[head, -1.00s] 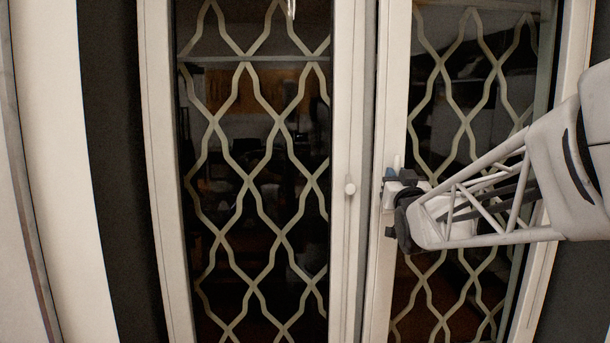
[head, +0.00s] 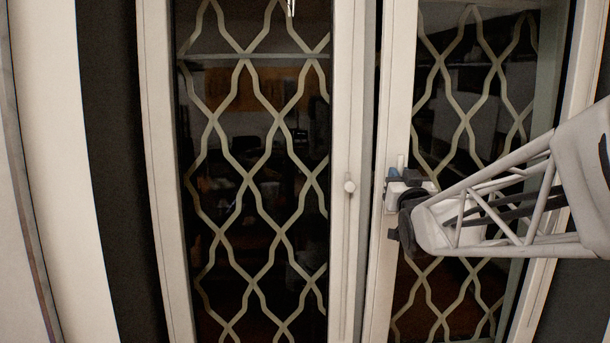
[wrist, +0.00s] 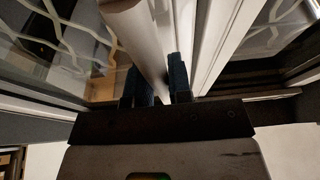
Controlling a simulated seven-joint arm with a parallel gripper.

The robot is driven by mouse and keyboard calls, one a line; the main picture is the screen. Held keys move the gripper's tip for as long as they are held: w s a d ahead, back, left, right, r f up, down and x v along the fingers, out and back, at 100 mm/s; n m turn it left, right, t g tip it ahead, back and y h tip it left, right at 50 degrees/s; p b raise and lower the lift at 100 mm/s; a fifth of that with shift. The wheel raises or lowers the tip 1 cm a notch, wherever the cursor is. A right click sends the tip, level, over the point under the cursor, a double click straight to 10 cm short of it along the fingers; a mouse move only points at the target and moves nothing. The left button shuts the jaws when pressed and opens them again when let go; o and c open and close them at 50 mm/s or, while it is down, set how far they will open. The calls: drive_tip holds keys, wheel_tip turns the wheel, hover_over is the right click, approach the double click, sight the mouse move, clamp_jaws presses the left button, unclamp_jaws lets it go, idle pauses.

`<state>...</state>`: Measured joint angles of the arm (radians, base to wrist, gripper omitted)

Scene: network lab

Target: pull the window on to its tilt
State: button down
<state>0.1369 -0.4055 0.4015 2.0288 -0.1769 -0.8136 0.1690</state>
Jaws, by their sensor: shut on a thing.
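The window's right sash (head: 397,75) has a pale frame and dark glass with a wavy lattice. A dark gap shows along its left side near the top, between it and the middle post. My gripper (head: 398,180) is at the left stile of this sash, about mid-height. In the wrist view, the two dark blue fingers of my gripper (wrist: 160,82) are closed around the pale, rounded window handle (wrist: 133,35). In the head view, only a small upright end of the handle (head: 401,161) shows above the gripper; the rest is hidden.
Dark wall strips and pale wall (head: 50,150) lie to the left. My arm crosses the right sash from the right.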

drive_tip(key=shift+s, duration=1.35)
drive_tip(key=c, duration=0.7)
unclamp_jaws()
drive_tip(key=shift+s, duration=0.15)
drive_tip(key=shift+s, duration=4.9)
drive_tip(key=shift+f, duration=0.1)
